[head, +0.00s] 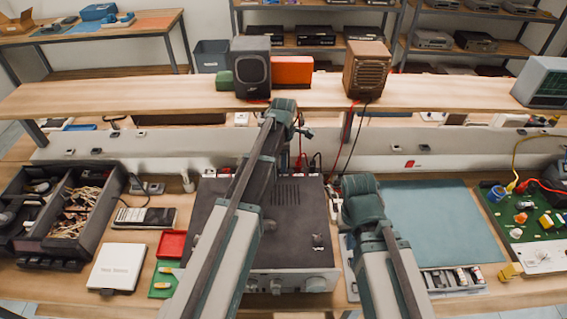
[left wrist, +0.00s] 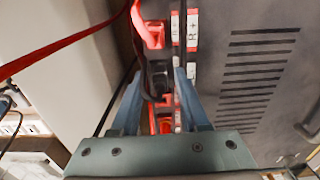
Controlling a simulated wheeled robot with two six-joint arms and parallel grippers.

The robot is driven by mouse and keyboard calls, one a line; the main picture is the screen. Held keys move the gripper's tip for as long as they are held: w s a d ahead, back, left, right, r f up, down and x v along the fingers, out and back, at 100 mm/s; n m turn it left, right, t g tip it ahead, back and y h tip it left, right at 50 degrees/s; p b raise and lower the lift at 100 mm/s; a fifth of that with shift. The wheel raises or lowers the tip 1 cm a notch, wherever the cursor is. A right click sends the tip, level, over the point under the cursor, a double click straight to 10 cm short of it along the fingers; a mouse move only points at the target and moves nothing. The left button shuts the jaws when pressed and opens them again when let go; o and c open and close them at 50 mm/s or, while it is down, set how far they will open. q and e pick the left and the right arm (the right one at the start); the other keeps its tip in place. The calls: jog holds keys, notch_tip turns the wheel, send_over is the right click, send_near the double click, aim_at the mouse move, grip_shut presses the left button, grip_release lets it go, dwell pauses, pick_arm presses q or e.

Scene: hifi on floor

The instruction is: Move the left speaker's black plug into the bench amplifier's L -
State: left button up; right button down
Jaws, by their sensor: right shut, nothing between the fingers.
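The bench amplifier (head: 290,255) is the dark box in the middle of the bench. Its terminal row shows in the left wrist view with red sockets (left wrist: 153,36) and white labels (left wrist: 192,30), one reading R +. My left gripper (left wrist: 160,72) is over this row, its two fingers on either side of a black plug (left wrist: 158,80); whether they touch it is unclear. In the head view my left gripper (head: 303,131) is behind the amplifier, partly hidden by its arm. My right gripper (head: 338,200) is shut and empty by the amplifier's right side. The left speaker (head: 250,67) is grey, on the shelf.
A brown speaker (head: 367,70) stands right on the shelf (head: 160,97), with red and black leads hanging behind the amplifier. A parts tray (head: 118,190) and a white box (head: 117,267) lie left. A teal mat (head: 445,225) and a green circuit board (head: 525,235) lie right.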

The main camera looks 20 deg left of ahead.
pick_arm(q)
jog(key=shift+o, duration=0.3)
jog(key=shift+r, duration=0.2)
notch_tip(320, 180, up, 13)
jog(key=p, duration=1.4)
jog(key=shift+r, duration=0.2)
notch_tip(320, 180, up, 5)
jog(key=p, duration=0.4)
jog(key=shift+p, duration=0.4)
